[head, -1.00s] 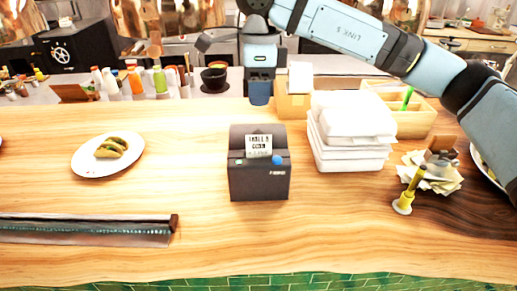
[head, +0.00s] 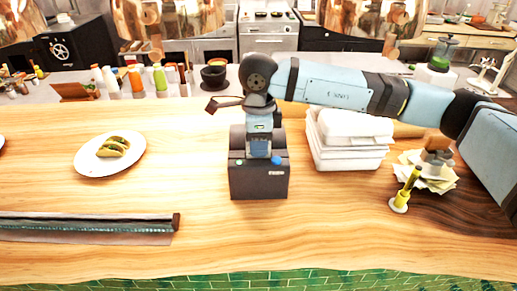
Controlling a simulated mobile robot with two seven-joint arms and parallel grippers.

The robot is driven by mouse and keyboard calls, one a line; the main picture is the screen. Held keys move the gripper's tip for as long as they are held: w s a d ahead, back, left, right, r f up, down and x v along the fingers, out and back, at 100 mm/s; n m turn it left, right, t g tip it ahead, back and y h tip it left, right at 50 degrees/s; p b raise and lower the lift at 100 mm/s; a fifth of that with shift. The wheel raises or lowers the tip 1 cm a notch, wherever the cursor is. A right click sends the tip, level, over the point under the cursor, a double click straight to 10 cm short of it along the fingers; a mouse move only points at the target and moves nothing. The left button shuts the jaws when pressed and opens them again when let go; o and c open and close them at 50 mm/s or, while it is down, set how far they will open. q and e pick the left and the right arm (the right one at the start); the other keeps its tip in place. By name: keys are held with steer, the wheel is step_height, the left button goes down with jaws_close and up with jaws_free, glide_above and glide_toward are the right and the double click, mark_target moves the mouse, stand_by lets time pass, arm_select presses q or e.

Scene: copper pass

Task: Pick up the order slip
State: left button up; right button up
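A black slip printer (head: 259,183) stands upright on the wooden counter, near the middle of the head view. My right gripper (head: 259,155) comes down from above, right at the printer's top front, where the order slip sticks up in the earlier frame. The gripper now covers the slip, so I cannot see the slip or whether the fingers hold it. The fingertips are too small and hidden to tell open from shut. My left gripper does not show.
White takeaway boxes (head: 347,140) are stacked just right of the printer. A yellow spike (head: 405,190) and a pile of papers (head: 428,175) stand farther right. A plate (head: 90,165) with tacos sits at left, and a long dark rail (head: 90,228) lies front left. The counter front is clear.

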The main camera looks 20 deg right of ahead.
steer(key=shift+f, duration=0.4)
jaws_close()
steer(key=shift+r, duration=0.2)
